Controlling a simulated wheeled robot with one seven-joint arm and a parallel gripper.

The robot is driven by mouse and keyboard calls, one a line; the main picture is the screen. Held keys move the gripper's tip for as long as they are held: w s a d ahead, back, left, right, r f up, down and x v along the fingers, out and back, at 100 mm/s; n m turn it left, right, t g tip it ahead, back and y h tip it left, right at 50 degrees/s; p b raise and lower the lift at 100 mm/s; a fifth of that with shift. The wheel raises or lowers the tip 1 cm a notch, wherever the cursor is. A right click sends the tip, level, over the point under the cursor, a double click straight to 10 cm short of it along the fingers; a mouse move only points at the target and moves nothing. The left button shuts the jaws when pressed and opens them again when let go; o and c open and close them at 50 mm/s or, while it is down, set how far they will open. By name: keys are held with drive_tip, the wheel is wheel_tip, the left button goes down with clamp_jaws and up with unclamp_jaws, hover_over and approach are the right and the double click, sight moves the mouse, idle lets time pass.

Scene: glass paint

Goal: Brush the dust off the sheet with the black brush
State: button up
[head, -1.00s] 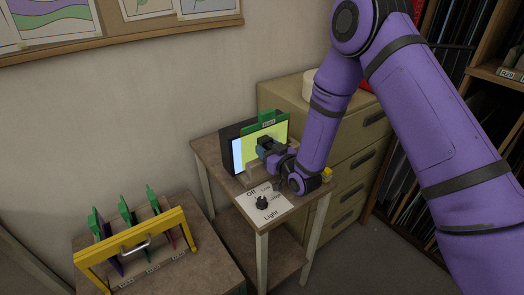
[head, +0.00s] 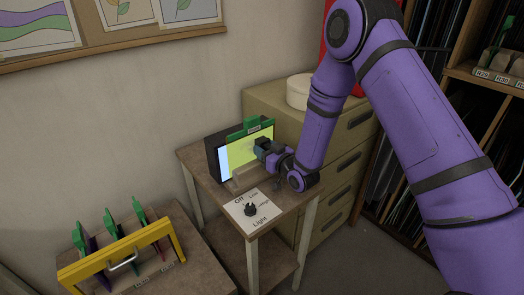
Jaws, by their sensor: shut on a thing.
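The sheet (head: 240,154) is a yellow-green pane hanging from a green clip (head: 250,127). It stands upright in front of a dark light box (head: 213,155) on the small brown table. My gripper (head: 263,148) is at the right part of the sheet, shut on a dark thing that looks like the black brush. The brush is small and mostly hidden by the fingers. I cannot tell whether its bristles touch the sheet or how much dust lies on it.
A white card with a black knob (head: 250,209), marked Off and Light, lies at the table's front. A yellow rack (head: 122,256) with several green-clipped panes stands lower left. A drawer cabinet (head: 345,150) with a white round box (head: 299,91) is behind.

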sight(250, 145)
drive_tip(key=shift+w+d, duration=0.5)
drive_tip(key=shift+d, duration=0.2)
drive_tip(key=shift+w+d, duration=0.45)
drive_tip(key=shift+d, duration=0.2)
drive_tip(key=shift+a, duration=0.1)
drive_tip(key=shift+s+a, duration=0.75)
drive_tip(key=shift+a, duration=0.25)
drive_tip(key=shift+s+a, duration=0.75)
drive_tip(key=shift+a, duration=0.3)
drive_tip(key=shift+s+a, duration=0.75)
drive_tip(key=shift+a, duration=0.25)
drive_tip(key=shift+s+a, duration=0.5)
drive_tip(key=shift+a, duration=0.3)
drive_tip(key=shift+s+a, duration=0.45)
drive_tip(key=shift+a, duration=0.35)
drive_tip(key=shift+d+r, duration=0.1)
drive_tip(key=shift+r, duration=0.5)
drive_tip(key=shift+w+d, duration=0.65)
drive_tip(key=shift+d, duration=0.2)
drive_tip(key=shift+w+d, duration=0.6)
drive_tip(key=shift+d, duration=0.25)
drive_tip(key=shift+w+d, duration=0.65)
drive_tip(key=shift+d, duration=0.35)
drive_tip(key=shift+w+d, duration=0.6)
drive_tip(key=shift+d, duration=0.35)
drive_tip(key=shift+w+d, duration=0.65)
drive_tip(key=shift+d, duration=0.35)
